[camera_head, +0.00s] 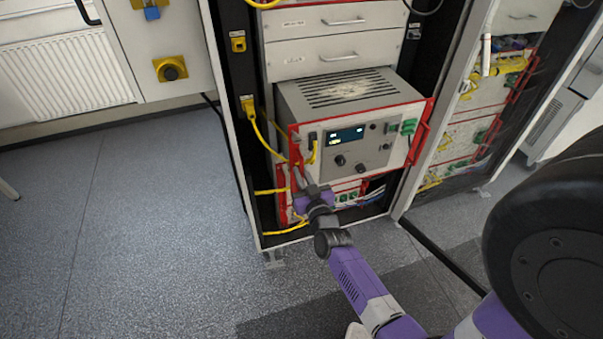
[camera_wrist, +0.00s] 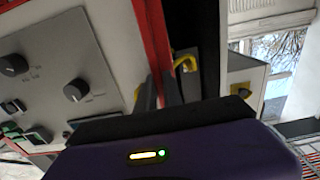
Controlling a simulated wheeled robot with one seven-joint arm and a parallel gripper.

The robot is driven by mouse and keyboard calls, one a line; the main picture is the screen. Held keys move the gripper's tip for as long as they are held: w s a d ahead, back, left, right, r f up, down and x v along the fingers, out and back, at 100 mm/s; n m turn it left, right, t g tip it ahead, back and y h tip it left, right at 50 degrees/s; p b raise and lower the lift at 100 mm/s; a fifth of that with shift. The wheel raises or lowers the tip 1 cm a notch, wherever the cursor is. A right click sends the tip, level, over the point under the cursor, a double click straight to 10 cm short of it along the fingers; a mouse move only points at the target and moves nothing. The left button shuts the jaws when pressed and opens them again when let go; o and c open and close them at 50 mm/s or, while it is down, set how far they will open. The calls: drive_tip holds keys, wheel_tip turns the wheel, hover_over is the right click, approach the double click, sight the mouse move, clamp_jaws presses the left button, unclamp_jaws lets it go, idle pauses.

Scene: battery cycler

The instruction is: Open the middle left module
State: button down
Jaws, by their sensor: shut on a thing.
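The middle left module (camera_head: 372,150) is a grey box with a vented top, a small display and knobs. It stands out from the rack, with its top showing below two closed drawers. It has a red handle on the left (camera_head: 292,145) and one on the right (camera_head: 420,130). My gripper (camera_head: 299,180) is shut on the left red handle at its lower part. In the wrist view the fingers (camera_wrist: 164,88) close around the red bar (camera_wrist: 151,40), beside the panel's knobs. The fingertips' exact contact is partly hidden.
Yellow cables (camera_head: 262,137) hang at the rack's left side, close to my gripper. Another module (camera_head: 347,194) sits below the pulled-out one. The grey floor (camera_head: 130,220) to the left is clear.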

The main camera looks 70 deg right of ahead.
drive_tip(key=shift+s+a+f, duration=0.1)
drive_tip(key=shift+s+a, duration=0.1)
drive_tip(key=c, duration=1.5)
unclamp_jaws()
drive_tip(key=shift+a, duration=0.1)
drive_tip(key=v, duration=0.7)
drive_tip(key=shift+s+a+b, duration=0.15)
drive_tip(key=shift+s+b, duration=0.15)
drive_tip(key=shift+b, duration=0.05)
